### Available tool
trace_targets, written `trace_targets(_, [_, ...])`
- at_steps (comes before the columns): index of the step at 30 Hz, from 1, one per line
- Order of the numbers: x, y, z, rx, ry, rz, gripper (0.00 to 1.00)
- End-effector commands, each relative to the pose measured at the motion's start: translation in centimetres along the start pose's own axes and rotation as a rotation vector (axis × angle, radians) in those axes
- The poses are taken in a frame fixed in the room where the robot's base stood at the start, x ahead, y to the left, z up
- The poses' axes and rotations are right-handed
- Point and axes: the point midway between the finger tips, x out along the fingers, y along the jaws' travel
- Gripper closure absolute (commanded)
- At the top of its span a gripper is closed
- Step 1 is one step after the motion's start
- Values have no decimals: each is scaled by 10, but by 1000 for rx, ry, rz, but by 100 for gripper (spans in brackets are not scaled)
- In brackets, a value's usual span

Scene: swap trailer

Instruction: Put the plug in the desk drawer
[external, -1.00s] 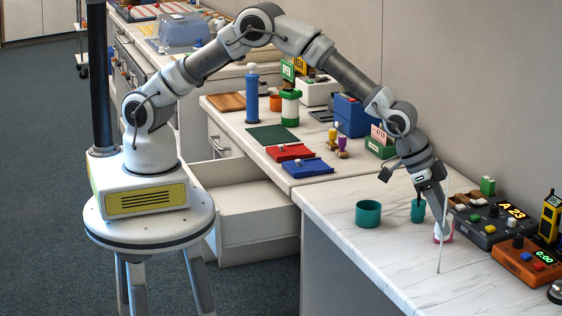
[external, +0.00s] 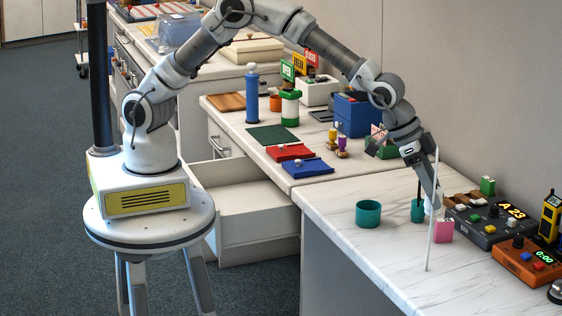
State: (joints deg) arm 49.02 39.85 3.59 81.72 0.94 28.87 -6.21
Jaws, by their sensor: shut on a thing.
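My gripper (external: 434,207) points down above the right counter, near its back. It appears shut on a thin white rod (external: 431,240), which stands nearly upright and reaches down close to the counter top; whether its tip touches cannot be told. The fingertips are small and partly hidden by the rod. An open drawer (external: 262,240) juts from below the left counter, far left of my gripper; its visible floor looks empty. I cannot pick out a plug by its shape in this view.
A pink block (external: 443,232) stands just right of the rod. A teal cup (external: 417,211) holding something dark is just left, and a wider teal bowl (external: 368,213) is farther left. Control boxes (external: 489,224) crowd the right. The counter's front (external: 365,260) is clear.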

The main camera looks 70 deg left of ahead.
Motion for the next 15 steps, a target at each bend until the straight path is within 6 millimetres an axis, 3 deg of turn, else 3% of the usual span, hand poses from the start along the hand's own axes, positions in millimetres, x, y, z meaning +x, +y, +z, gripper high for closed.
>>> trace_targets(8, [12, -77, 45, -162, -2, -95, 100])
trace_targets(15, [3, -183, 112, -424, -1, -244, 100])
